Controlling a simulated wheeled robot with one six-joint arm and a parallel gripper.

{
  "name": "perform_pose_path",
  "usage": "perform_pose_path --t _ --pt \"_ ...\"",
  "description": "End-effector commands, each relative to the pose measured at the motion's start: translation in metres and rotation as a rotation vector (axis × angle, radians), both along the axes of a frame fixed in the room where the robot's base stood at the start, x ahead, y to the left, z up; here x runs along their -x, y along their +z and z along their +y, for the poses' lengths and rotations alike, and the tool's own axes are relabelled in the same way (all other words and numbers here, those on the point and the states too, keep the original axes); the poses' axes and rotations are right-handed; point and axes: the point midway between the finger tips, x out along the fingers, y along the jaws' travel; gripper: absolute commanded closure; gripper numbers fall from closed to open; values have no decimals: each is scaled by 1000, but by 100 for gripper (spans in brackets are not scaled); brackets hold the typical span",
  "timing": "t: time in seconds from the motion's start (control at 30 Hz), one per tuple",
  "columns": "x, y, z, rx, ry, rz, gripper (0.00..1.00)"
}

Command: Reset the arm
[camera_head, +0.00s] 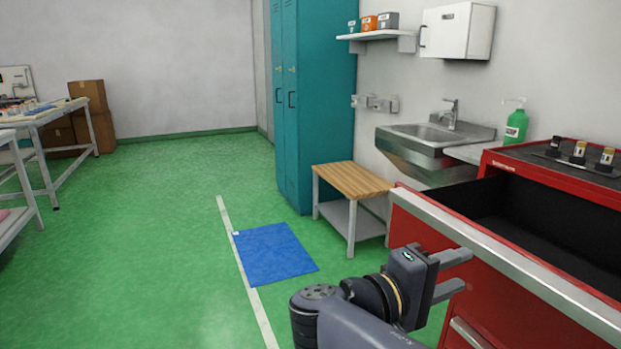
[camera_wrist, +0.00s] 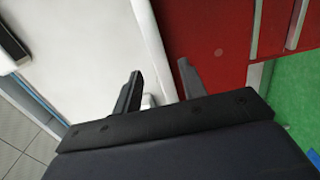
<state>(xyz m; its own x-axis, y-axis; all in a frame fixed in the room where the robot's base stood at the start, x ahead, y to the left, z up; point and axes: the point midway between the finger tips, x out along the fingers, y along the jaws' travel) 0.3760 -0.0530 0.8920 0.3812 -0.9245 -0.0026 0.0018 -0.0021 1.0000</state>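My gripper (camera_head: 458,274) is at the lower right in the head view, at the end of my bent grey arm. Its two fingers point right, toward the front of the red tool cabinet (camera_head: 485,296). The fingers are apart with nothing visible between them. In the wrist view my gripper (camera_wrist: 160,85) also shows two separated dark fingers with an empty gap. Behind them are a white surface (camera_wrist: 95,55) and the red cabinet side (camera_wrist: 215,50). Whether a finger touches the cabinet cannot be told.
The cabinet's top drawer (camera_head: 505,247) is pulled out and looks empty. A wooden-topped bench (camera_head: 352,180), a sink (camera_head: 425,135) and teal lockers (camera_head: 310,100) line the wall. A blue mat (camera_head: 273,253) lies on the open green floor. Worktables (camera_head: 45,117) stand at left.

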Motion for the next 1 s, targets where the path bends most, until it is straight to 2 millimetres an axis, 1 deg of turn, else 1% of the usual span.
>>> perform_pose_path --t 0.03,0.2,0.4,0.5,0.7,1.0 --pt "-2 -1 -8 1 -5 -1 60" --pt "-11 -1 -28 0 -4 -2 60" --pt "-19 0 -48 1 -3 -2 60" --pt "-22 0 -55 1 -2 -2 60" --pt "-25 1 -62 2 0 -2 60" --pt "-25 2 -62 2 1 -2 60"
